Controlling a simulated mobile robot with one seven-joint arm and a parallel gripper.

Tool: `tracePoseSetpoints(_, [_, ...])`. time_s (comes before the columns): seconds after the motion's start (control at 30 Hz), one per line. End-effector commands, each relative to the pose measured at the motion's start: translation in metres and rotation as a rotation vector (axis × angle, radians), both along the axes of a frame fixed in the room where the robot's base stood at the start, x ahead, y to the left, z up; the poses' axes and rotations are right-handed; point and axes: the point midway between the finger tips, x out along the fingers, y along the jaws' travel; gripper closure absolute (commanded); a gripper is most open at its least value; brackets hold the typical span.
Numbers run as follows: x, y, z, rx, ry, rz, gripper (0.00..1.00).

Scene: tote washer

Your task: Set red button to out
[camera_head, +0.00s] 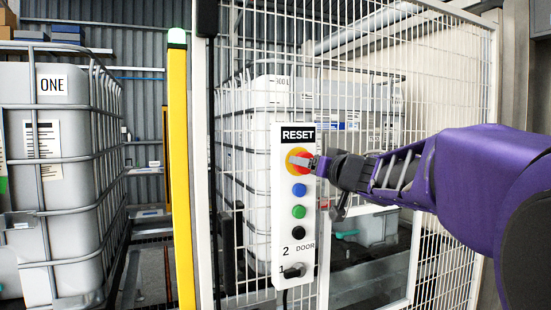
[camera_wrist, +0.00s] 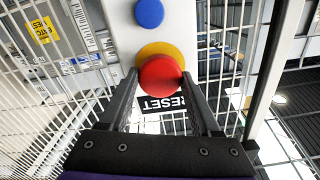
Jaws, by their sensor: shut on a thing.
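The red button (camera_wrist: 161,77) is a round cap on a yellow collar (camera_wrist: 160,50), on a white control panel (camera_wrist: 172,15). In the wrist view it sits between the two fingers of my gripper (camera_wrist: 160,75), which is shut on it. In the head view my gripper (camera_head: 308,162) reaches the panel from the right, and its fingers cover part of the red button (camera_head: 300,170). I cannot tell whether the button is in or out.
Below the red button are a blue button (camera_head: 299,189), a green button (camera_head: 298,211), a black button (camera_head: 297,232) and a dark door knob (camera_head: 293,270). A RESET label (camera_head: 298,137) is above. White mesh fence (camera_head: 455,120) surrounds the panel; a yellow post (camera_head: 179,170) stands left.

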Motion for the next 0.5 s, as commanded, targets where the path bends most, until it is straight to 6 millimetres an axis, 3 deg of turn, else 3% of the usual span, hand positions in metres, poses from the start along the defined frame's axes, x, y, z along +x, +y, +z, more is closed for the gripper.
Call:
tracePoseSetpoints(0.33, [-0.0002, 0.0000, 0.0000, 0.001, -0.001, 0.000, 1.00])
tracePoseSetpoints(0.37, [-0.0002, 0.0000, 0.0000, 0.001, -0.001, 0.000, 0.32])
tracePoseSetpoints(0.5, [-0.0002, 0.0000, 0.0001, 0.000, -0.001, 0.000, 0.07])
